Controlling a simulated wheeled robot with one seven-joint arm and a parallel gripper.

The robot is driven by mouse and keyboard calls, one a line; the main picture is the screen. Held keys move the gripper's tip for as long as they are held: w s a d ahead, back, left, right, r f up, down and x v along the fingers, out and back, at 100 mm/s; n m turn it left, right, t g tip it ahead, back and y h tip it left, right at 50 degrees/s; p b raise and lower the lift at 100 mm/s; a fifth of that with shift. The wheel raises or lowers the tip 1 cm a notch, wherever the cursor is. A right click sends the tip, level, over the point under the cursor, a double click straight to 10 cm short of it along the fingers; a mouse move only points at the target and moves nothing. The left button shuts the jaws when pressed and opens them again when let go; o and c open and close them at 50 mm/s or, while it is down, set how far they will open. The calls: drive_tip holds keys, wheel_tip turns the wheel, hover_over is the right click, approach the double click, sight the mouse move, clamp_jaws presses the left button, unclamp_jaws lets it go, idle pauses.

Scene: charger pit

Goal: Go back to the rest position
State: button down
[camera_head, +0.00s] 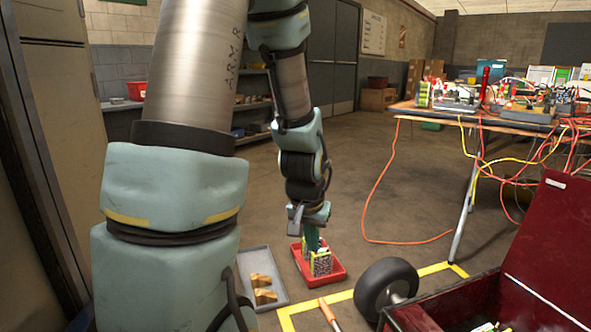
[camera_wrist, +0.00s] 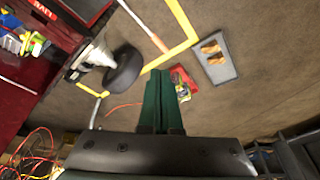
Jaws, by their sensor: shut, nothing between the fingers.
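My gripper (camera_head: 313,243) hangs pointing down at the end of my arm in the head view, in front of the red tray (camera_head: 338,279). Its dark green fingers (camera_wrist: 162,75) are together with nothing between them in the wrist view. The red tray holds speckled and yellow-green pieces (camera_head: 320,264). It also shows just beyond the fingertips in the wrist view, partly hidden by them. The fingers look to be above the tray, but the exact gap cannot be told.
A grey tray (camera_head: 247,263) with brass-coloured pieces (camera_head: 264,296) lies left of the red tray. Yellow floor tape (camera_head: 330,298), an orange-handled tool (camera_head: 328,313), a black wheel (camera_head: 386,286) and a dark red chest (camera_head: 545,235) are at right. A cable-covered table (camera_head: 480,119) stands behind.

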drive_tip(key=s+a+r+n+g+y, duration=0.15)
drive_tip(key=s+a+r+n, duration=0.35)
drive_tip(key=a, duration=0.6)
wheel_tip(320, 180, up, 35)
drive_tip(key=m+p, duration=0.1)
drive_tip(key=p, duration=3.4)
drive_tip(key=shift+s+d+f+p, duration=0.2)
drive_tip(key=shift+s+p, duration=0.1)
drive_tip(key=shift+s, duration=0.15)
drive_tip(key=shift+h, duration=0.25)
